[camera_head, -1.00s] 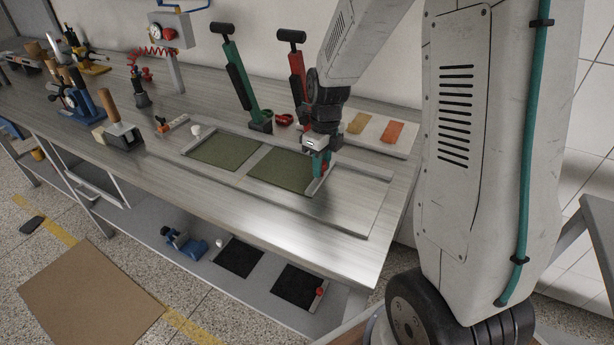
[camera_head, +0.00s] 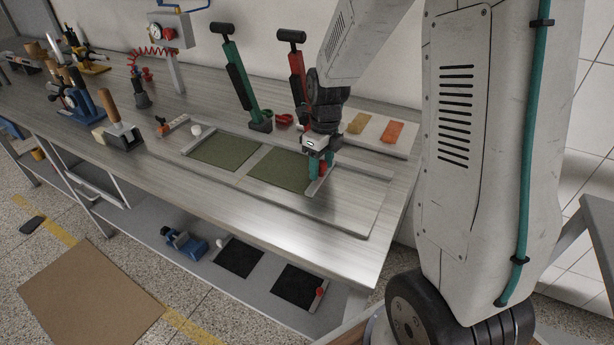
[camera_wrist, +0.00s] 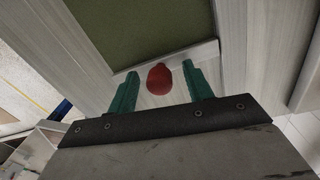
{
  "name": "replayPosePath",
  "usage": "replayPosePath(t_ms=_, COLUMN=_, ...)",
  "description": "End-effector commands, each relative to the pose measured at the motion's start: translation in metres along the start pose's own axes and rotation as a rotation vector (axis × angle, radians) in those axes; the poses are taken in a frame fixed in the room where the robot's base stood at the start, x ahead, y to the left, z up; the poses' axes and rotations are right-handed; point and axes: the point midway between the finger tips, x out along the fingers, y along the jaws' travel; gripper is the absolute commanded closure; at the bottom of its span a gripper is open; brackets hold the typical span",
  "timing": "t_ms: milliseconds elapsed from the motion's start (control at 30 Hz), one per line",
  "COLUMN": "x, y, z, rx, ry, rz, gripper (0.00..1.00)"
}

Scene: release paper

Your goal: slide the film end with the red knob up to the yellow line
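The red knob (camera_wrist: 159,79) stands on a pale end strip (camera_wrist: 205,52) at the edge of the dark green film (camera_wrist: 140,28) in the wrist view. In the head view the knob (camera_head: 322,170) is partly hidden by my gripper, at the right end of the right green panel (camera_head: 275,170). My gripper (camera_head: 320,164) is low over it. Its two green fingers (camera_wrist: 161,88) stand apart on either side of the knob, with gaps showing on both sides.
A second green panel (camera_head: 224,151) lies to the left, with a white knob (camera_head: 196,130) near it. Green (camera_head: 240,80) and red (camera_head: 298,75) upright tools stand behind. A pale board (camera_head: 372,131) lies at the back right. The bench front is clear.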

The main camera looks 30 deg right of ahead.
Motion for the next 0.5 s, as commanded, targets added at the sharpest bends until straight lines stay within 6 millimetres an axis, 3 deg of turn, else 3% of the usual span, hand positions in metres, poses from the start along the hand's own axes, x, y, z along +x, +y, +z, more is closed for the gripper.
replayPosePath(t_ms=267, x=0.0, y=0.0, z=-0.003, rx=0.001, ry=0.001, rz=0.004, gripper=0.49)
replayPosePath(t_ms=500, x=-0.002, y=0.003, z=-0.034, rx=0.003, ry=0.0, rz=0.012, gripper=0.49)
